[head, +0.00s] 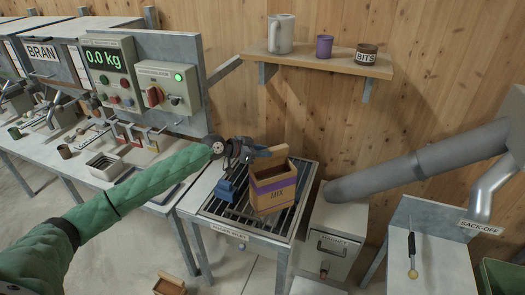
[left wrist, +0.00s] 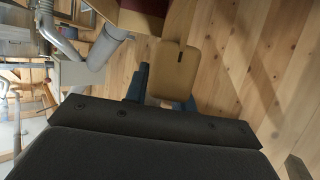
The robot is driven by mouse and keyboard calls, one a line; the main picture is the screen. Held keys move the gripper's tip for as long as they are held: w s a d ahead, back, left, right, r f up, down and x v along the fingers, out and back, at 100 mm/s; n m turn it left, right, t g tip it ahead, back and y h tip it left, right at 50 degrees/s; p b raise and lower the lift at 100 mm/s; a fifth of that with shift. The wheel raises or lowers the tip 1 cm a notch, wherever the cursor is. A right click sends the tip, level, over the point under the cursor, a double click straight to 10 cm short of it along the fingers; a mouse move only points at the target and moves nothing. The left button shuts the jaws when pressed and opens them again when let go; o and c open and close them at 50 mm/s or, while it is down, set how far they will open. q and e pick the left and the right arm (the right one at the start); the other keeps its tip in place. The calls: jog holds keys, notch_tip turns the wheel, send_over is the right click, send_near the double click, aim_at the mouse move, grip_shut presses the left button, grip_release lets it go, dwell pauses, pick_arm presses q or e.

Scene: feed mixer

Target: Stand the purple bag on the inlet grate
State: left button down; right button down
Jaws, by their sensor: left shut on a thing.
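The purple bag (head: 274,190) is a tan paper bag with a purple band and the word MIX. It is over the inlet grate (head: 217,207), nearly upright with a slight lean; I cannot tell whether its base touches the bars. Its dark mouth is open at the top. My left gripper (head: 265,153) is at the bag's upper back edge, shut on its tan top flap. In the left wrist view the flap (left wrist: 172,70) sits between the blue fingers. My right gripper is out of view.
A small blue object (head: 230,187) shows left of the bag at the grate. A grey pipe (head: 420,160) slants above a cabinet (head: 333,243) to the right. A shelf (head: 318,62) with a jug and cups hangs behind. The control panel (head: 143,85) stands left.

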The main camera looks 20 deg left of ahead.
pick_arm(q)
jog(key=c, duration=1.3)
grip_release()
jog(key=shift+f, duration=0.1)
jog(key=shift+c, duration=0.2)
jog(key=shift+o, duration=0.9)
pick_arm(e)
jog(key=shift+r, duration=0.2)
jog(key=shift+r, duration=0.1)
